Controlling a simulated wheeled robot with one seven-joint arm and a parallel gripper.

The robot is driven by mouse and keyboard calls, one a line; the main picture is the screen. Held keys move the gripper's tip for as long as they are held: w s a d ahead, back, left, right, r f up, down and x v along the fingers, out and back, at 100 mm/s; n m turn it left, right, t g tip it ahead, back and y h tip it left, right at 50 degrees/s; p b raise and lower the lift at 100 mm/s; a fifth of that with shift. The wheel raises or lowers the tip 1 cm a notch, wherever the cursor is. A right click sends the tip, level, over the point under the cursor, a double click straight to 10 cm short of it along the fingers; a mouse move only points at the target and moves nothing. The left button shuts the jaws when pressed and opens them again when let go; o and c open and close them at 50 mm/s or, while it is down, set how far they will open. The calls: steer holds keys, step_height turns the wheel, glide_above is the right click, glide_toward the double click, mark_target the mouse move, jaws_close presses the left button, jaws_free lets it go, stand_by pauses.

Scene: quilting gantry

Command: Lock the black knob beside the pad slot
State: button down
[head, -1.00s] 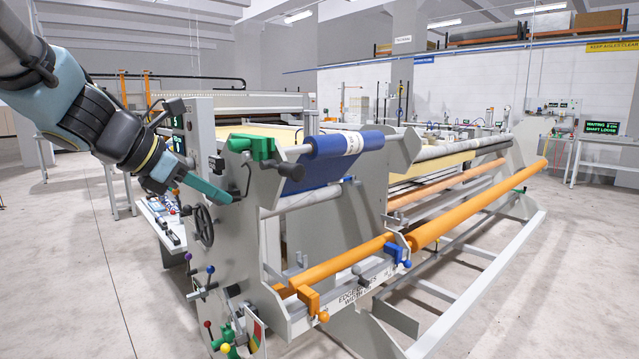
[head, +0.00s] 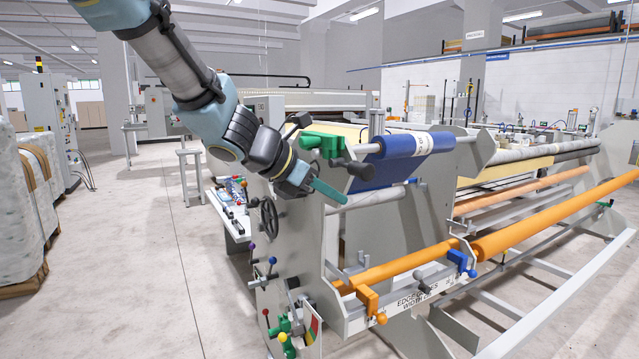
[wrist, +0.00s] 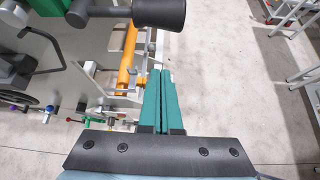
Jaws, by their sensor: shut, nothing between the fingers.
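My gripper (head: 330,190) is shut and empty, its teal fingers together in front of the machine's grey end plate. The shut fingers also show in the wrist view (wrist: 160,95). A large black knob on a stem (head: 352,168) sticks out beside a green clamp (head: 320,143), near the blue roll. In the wrist view the same kind of black knob (wrist: 160,14) is at the top, apart from the fingertips. A smaller dark knob (head: 420,274) sits on the edge-guide rail. I cannot make out the pad slot or tell which knob is beside it.
A blue roll (head: 405,145) lies across the machine top. A black handwheel (head: 269,217) and several coloured levers sit on the end plate's left side. Orange bars (head: 560,215) run to the right. The floor at left (head: 150,270) is open, with wrapped stacks at the far left.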

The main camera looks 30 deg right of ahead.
mark_target(352, 168)
steer(key=shift+s+d+r+p, duration=0.1)
steer(key=shift+d+r+p, duration=0.45)
steer(key=shift+d+p, duration=0.3)
steer(key=shift+s+d+r+p, duration=0.1)
steer(key=shift+d+r+p, duration=0.5)
steer(key=shift+d, duration=0.3)
